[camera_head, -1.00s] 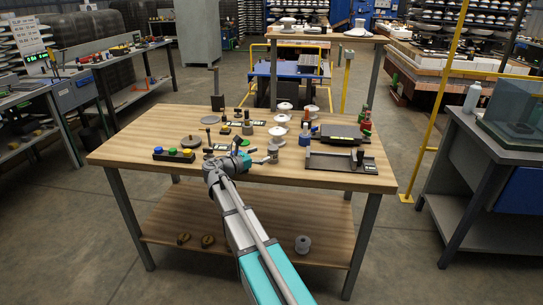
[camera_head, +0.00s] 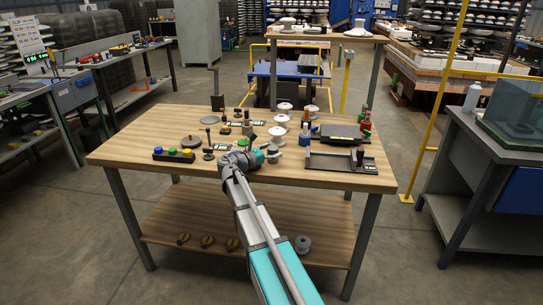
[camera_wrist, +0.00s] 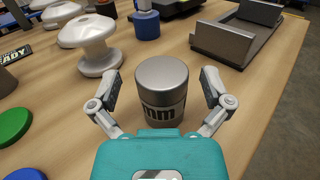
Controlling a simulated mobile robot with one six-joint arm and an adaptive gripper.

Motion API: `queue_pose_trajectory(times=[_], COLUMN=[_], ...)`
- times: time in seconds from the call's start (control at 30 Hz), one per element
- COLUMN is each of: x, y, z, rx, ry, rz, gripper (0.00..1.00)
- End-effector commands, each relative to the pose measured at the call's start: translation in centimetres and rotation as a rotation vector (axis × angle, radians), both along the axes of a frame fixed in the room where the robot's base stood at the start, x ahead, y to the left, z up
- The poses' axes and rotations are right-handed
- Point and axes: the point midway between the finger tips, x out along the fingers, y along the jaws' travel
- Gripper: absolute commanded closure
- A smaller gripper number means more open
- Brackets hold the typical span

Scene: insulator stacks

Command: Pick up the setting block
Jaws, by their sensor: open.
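The setting block is most likely the grey metal cylinder (camera_wrist: 161,92) with dark "mm" lettering, standing upright on the wooden table. In the wrist view my gripper (camera_wrist: 161,88) is open, with one finger on each side of the cylinder. A gap shows between each finger pad and the cylinder, so it is not gripped. The lower front of the cylinder is hidden behind the teal palm. In the head view my gripper (camera_head: 275,151) is low over the middle of the table, and the cylinder cannot be told apart from the fingers there.
A white insulator (camera_wrist: 97,45) stands behind and left of the cylinder. A blue-based part (camera_wrist: 147,25) stands behind it. A dark open tray (camera_wrist: 222,48) lies to the right. A button box (camera_head: 174,155) is on the left of the table.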

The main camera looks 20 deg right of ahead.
Motion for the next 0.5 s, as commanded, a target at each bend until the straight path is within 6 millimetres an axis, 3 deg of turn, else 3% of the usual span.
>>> queue_pose_trajectory(times=[0.27, 0.5], x=[-0.02, -0.02], y=[0.03, 0.02], z=[0.0, 0.0], rx=[0.0, 0.0], ry=[0.0, 0.0], rz=[0.0, 0.0], gripper=[0.01, 0.44])
